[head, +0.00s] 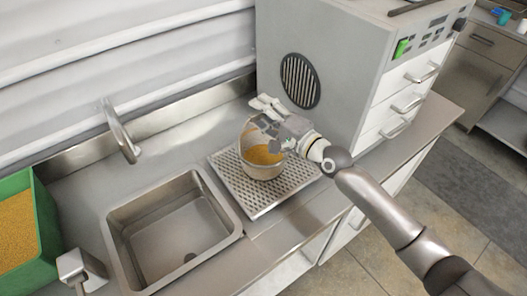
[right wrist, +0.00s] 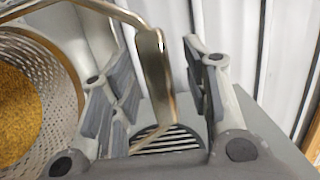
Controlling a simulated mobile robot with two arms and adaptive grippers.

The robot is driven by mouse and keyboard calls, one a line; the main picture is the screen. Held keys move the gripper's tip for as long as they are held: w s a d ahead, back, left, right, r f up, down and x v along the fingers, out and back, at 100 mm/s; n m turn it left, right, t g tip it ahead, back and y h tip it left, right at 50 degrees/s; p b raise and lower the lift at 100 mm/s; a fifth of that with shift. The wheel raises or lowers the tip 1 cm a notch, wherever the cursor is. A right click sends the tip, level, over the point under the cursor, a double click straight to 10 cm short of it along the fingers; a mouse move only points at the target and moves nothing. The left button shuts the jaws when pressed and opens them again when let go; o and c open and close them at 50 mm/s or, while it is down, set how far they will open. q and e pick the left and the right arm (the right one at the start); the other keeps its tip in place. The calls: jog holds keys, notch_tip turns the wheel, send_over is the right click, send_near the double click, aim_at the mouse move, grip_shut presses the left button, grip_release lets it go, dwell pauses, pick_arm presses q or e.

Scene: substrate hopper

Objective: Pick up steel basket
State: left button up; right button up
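The steel basket (head: 258,169) stands on a perforated drain tray beside the sink in the head view, with orange-yellow grain inside. In the right wrist view the perforated basket wall (right wrist: 70,80) and grain show at the left, with a bent metal handle (right wrist: 150,75) reaching to the right. My right gripper (head: 265,118) is over the basket's far right rim. In the right wrist view its two fingers (right wrist: 160,65) are apart, with the handle's flat end between them and a gap on the right side.
The drain tray (head: 284,196) lies right of the sink (head: 172,228). A grey machine with a round vent (head: 300,81) and drawers stands close behind the gripper. A faucet (head: 122,138) rises behind the sink. A green bin of grain (head: 46,228) is at far left.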

grip_shut()
jog(key=shift+r, duration=0.1)
dwell(0.3)
jog(key=shift+r, duration=0.1)
